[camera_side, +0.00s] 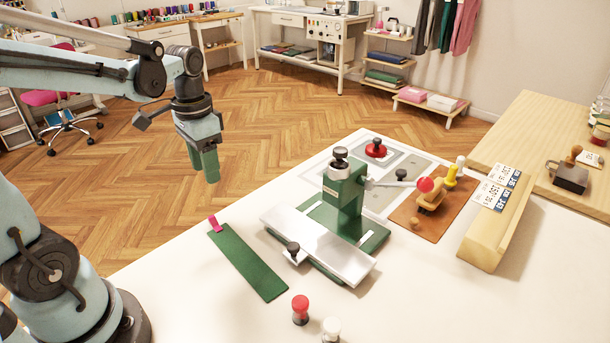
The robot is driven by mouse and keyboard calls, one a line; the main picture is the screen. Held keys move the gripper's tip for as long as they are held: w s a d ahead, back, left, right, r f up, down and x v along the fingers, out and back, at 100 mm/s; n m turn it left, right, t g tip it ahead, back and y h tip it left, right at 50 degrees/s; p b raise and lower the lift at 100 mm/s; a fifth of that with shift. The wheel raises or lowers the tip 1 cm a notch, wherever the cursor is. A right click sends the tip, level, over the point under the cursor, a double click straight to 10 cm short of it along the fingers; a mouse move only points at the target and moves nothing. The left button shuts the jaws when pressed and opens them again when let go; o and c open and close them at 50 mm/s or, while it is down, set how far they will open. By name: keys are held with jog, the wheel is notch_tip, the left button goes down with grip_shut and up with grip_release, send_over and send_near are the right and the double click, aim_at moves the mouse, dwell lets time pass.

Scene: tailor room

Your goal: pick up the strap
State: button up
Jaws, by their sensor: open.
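The strap, seemingly the long flat green strip (248,262) with a pink tab (214,224) at its far end, lies flat on the white table left of the press. My gripper (207,172) hangs in the air above and beyond the strap's pink end, pointing down. It is clear of the strap and holds nothing that I can see. Its green fingers overlap in this view, so the gap between them is hidden.
A green hand press (344,196) with a metal plate (318,245) stands close to the strap's right. Red (300,309) and white (331,329) knobs stand near the strap's near end. A wooden block (495,228) lies further right. The table left of the strap is clear.

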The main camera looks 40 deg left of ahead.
send_over(214, 216)
jog(key=f, duration=0.6)
jog(key=shift+w+a+f, duration=0.1)
jog(key=shift+w+f, duration=0.05)
jog(key=shift+w, duration=0.15)
jog(key=shift+s+f, duration=0.15)
jog(key=shift+f, duration=1.25)
jog(key=shift+s+f, duration=0.15)
jog(key=shift+f, duration=1.2)
grip_shut()
